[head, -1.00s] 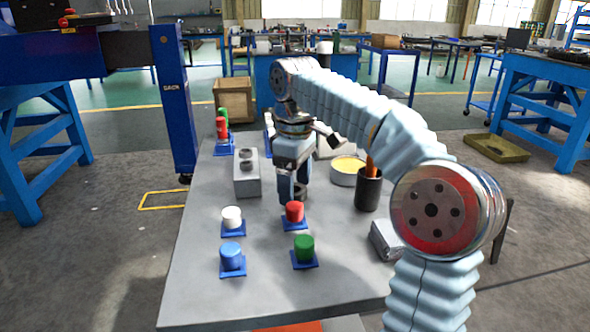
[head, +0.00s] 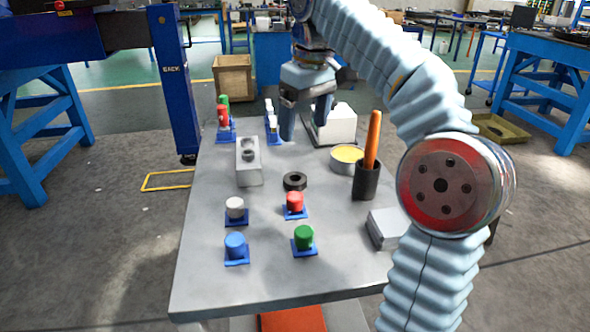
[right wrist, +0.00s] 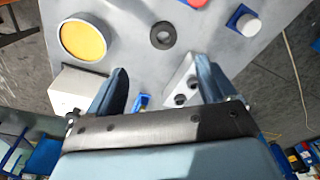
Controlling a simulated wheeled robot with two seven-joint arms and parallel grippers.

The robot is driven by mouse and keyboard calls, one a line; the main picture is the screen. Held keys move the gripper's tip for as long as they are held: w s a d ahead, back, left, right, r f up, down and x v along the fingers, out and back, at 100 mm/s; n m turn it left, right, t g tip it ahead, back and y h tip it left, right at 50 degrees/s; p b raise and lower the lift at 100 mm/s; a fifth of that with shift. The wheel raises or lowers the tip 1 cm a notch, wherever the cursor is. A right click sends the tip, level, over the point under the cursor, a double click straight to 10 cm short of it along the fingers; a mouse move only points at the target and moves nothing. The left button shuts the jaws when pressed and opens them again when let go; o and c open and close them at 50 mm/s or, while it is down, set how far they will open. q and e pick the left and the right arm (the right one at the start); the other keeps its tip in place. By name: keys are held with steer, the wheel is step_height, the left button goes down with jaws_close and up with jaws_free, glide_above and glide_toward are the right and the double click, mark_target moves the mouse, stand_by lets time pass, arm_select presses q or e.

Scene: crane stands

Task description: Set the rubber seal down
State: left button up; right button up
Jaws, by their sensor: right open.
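The rubber seal, a black ring (head: 294,181), lies flat on the grey table (head: 330,270), just behind the red cylinder. It also shows at the top middle of the right wrist view (right wrist: 163,36), with nothing on it. My right gripper (head: 308,132) is above the far part of the table, apart from the seal and farther back. In the right wrist view its two fingers (right wrist: 162,88) are spread wide with nothing held between them. My left gripper is not in view.
White (head: 235,209), red (head: 295,202), blue (head: 235,246) and green (head: 304,237) cylinders stand on blue bases in front. A grey block (head: 249,165) stands left of the seal. A yellow-filled tin (head: 346,160), a black cup (head: 366,183) and a white box (head: 339,125) stand right and behind.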

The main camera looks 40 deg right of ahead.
steer(key=b, duration=0.2)
glide_above(295, 178)
steer(key=s, duration=0.1)
steer(key=f, duration=0.6)
steer(key=shift+s+d+f, duration=0.1)
steer(key=shift+d+f, duration=0.25)
steer(key=shift+f, duration=0.05)
steer(key=f, duration=0.3)
steer(key=w+f, duration=0.1)
steer(key=f, duration=0.1)
steer(key=shift+a+f+b, duration=0.35)
steer(key=shift+b, duration=0.05)
steer(key=shift+c, duration=0.3)
steer(key=c, duration=1.1)
steer(key=shift+r, duration=0.5)
steer(key=shift+c, duration=0.2)
steer(key=r, duration=0.2)
steer(key=r+p, duration=0.1)
steer(key=shift+s+a+r, duration=0.15)
steer(key=shift+s+a, duration=0.1)
steer(key=s+a+r, duration=0.8)
steer(key=s+r, duration=0.1)
steer(key=s, duration=0.1)
steer(key=shift+s+a, duration=0.2)
steer(key=shift+a, duration=0.1)
